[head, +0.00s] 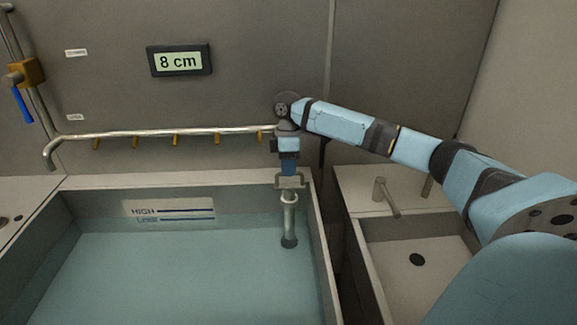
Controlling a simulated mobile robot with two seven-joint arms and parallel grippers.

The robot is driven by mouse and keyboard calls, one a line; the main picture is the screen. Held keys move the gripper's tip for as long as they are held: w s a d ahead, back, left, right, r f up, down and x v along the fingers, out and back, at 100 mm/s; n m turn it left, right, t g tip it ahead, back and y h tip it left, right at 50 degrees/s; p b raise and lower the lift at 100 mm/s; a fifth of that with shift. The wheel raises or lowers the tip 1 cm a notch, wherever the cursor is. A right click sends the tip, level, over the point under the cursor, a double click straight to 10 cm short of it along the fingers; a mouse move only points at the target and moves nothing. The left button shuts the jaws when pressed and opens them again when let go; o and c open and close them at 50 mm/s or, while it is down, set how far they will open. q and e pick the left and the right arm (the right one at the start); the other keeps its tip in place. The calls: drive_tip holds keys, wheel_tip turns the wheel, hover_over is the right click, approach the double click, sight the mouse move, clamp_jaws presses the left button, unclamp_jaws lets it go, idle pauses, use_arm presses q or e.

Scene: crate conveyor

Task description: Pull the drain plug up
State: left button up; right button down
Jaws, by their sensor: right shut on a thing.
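The drain plug (289,216) is a grey upright tube with a dark foot and a handle at its top. It stands near the back right corner of a large tank (326,255) filled with bluish water. Its lower part shows through the water; I cannot tell whether the foot touches the bottom. My right gripper (289,177) points down over the tank and is shut on the plug's handle. My left gripper is not in view.
A display (179,60) on the back wall reads 8 cm. A pipe (180,132) runs along the wall behind the tank. A blue-handled valve (22,102) is at the far left. A smaller empty basin (380,290) stands at right.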

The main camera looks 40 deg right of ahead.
wheel_tip(320, 180, up, 3)
drive_tip(key=shift+r+p, duration=0.1)
drive_tip(key=shift+p, duration=1.15)
drive_tip(key=shift+r+p, duration=0.4)
drive_tip(key=shift+p, duration=0.15)
drive_tip(key=shift+w+d, duration=0.1)
drive_tip(key=c, duration=1.2)
unclamp_jaws()
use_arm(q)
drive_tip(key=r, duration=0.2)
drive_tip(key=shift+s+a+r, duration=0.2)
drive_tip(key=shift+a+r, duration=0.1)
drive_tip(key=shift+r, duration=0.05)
use_arm(e)
drive_tip(key=shift+o, duration=0.2)
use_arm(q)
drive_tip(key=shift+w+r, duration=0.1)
